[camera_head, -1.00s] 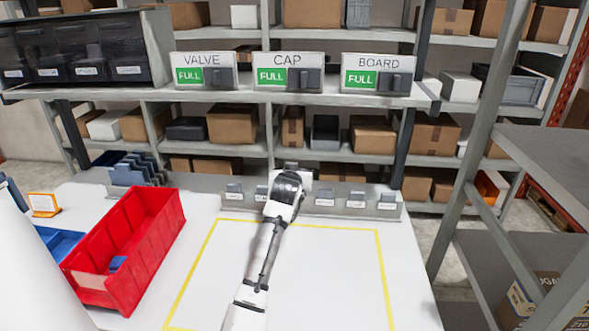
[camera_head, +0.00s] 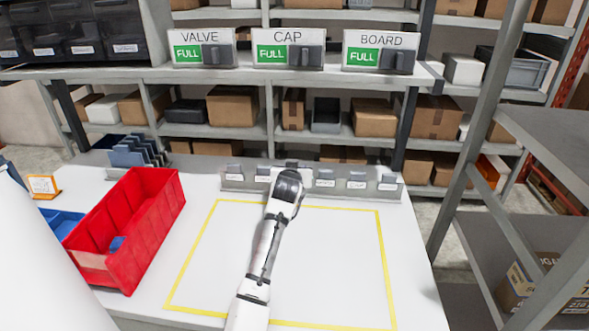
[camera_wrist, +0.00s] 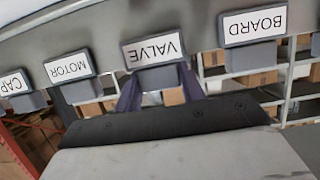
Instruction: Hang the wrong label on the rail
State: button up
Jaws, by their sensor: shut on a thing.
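The grey rail (camera_head: 310,193) runs along the back of the white table and carries several small labels on grey tabs. In the wrist view the labels appear upside down: CAP (camera_wrist: 14,83), MOTOR (camera_wrist: 67,67), VALVE (camera_wrist: 153,51) and BOARD (camera_wrist: 252,26). My gripper (camera_wrist: 160,88) is at the rail, its purple fingers on either side of the VALVE label's grey holder, and it is shut on it. The fingertips are hidden behind my wrist in the head view. I cannot tell whether the holder is seated on the rail.
Dispensers signed VALVE (camera_head: 203,48), CAP (camera_head: 288,48) and BOARD (camera_head: 379,51) stand on the shelf behind, each showing green FULL. A red bin (camera_head: 125,225) and blue bin (camera_head: 60,222) stand at left. The yellow-outlined area has only my arm over it.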

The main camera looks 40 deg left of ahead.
jog(key=o, duration=1)
jog(key=shift+o, duration=0.2)
jog(key=p+v, duration=0.1)
jog(key=v, duration=1.3)
jog(key=shift+a+f, duration=0.1)
